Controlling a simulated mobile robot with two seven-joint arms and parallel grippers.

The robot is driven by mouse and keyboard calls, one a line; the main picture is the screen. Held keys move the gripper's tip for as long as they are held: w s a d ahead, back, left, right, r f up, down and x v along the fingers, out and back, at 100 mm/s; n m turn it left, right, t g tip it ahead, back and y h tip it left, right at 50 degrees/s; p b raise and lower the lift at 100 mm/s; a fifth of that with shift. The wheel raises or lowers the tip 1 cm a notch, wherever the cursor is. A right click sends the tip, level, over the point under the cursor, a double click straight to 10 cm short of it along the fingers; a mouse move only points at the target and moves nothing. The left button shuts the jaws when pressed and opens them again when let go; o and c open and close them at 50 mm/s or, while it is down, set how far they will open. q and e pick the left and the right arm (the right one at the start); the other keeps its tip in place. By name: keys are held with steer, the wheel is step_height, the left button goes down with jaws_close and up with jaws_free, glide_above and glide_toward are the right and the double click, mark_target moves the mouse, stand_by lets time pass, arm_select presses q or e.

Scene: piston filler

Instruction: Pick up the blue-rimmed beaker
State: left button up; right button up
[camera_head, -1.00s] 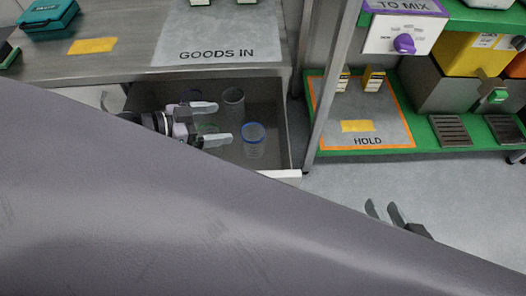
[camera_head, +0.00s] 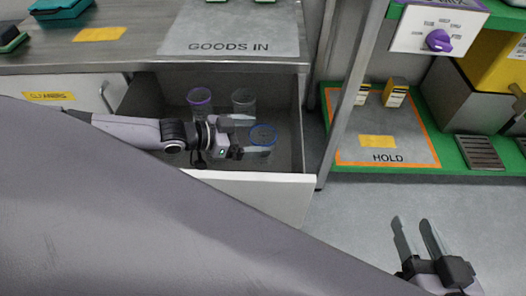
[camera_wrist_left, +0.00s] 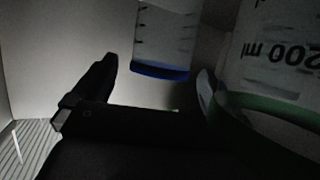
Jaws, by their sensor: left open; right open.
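The clear blue-rimmed beaker (camera_head: 264,134) stands in the open drawer below the bench, near its right side. My left gripper (camera_head: 256,136) is open and reaches in from the left; its two fingers extend to the beaker, one behind and one in front in the head view. In the left wrist view the blue-rimmed beaker (camera_wrist_left: 166,40) shows at the top, ahead of the dark fingers. Contact cannot be told. A green-rimmed beaker (camera_wrist_left: 275,65) is close beside one finger there. My right gripper (camera_head: 412,220) is open and empty above the floor at lower right.
A purple-rimmed beaker (camera_head: 200,98) and a grey-rimmed beaker (camera_head: 243,100) stand further back in the drawer (camera_head: 255,190). The bench edge (camera_head: 180,68) lies just above it. A post and the green HOLD shelf (camera_head: 440,155) are to the right. My arm covers the lower left.

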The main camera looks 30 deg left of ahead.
arm_select(q)
steer(key=shift+w+d+f, duration=0.15)
steer(key=shift+w+d, duration=0.1)
steer(key=shift+w, duration=0.05)
steer(key=c, duration=1.4)
